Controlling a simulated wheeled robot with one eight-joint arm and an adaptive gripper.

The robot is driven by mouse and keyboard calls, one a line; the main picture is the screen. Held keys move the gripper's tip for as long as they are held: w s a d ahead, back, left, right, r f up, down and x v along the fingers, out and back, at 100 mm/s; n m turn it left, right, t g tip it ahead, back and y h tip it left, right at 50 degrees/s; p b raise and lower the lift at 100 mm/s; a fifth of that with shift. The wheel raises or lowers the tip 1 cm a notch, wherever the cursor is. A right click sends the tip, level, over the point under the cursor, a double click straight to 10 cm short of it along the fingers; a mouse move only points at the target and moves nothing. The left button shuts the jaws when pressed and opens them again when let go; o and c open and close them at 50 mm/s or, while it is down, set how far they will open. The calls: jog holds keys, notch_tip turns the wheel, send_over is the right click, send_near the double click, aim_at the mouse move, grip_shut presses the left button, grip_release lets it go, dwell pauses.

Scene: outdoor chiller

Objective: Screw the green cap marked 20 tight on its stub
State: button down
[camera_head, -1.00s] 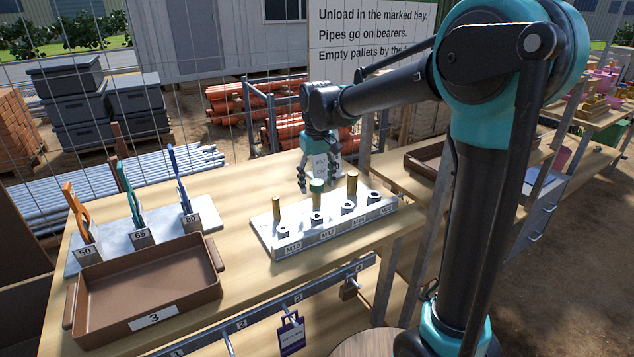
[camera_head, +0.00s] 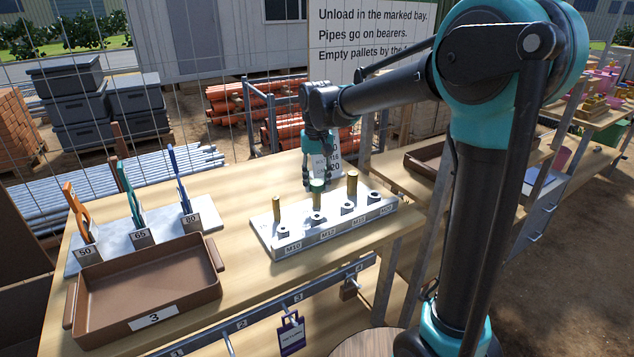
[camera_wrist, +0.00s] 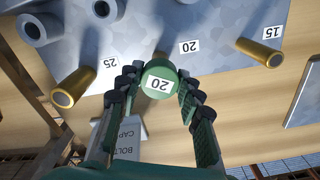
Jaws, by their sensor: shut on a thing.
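The green cap marked 20 (camera_wrist: 160,80) sits between my gripper's fingertips in the wrist view, and its label faces the camera. In the head view the green cap (camera_head: 317,186) is on top of the brass stub (camera_head: 316,203) in the middle of the stub row. My gripper (camera_head: 317,184) points down over it, shut on the cap. In the wrist view, my gripper (camera_wrist: 160,88) has a finger on each side of the cap. The cap hides the top of its stub, so I cannot tell how tight it sits.
Bare brass stubs stand on either side, marked 25 (camera_wrist: 72,88) and 15 (camera_wrist: 262,52). A "bolt cap" card (camera_wrist: 130,136) stands close by. A brown tray (camera_head: 150,285) and pliers stand (camera_head: 140,240) are at left.

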aim_at(316, 182)
jog(key=m, duration=0.5)
jog(key=c, duration=0.9)
grip_release()
jog(key=o, duration=0.4)
jog(key=shift+o, duration=0.2)
notch_tip(316, 182, up, 12)
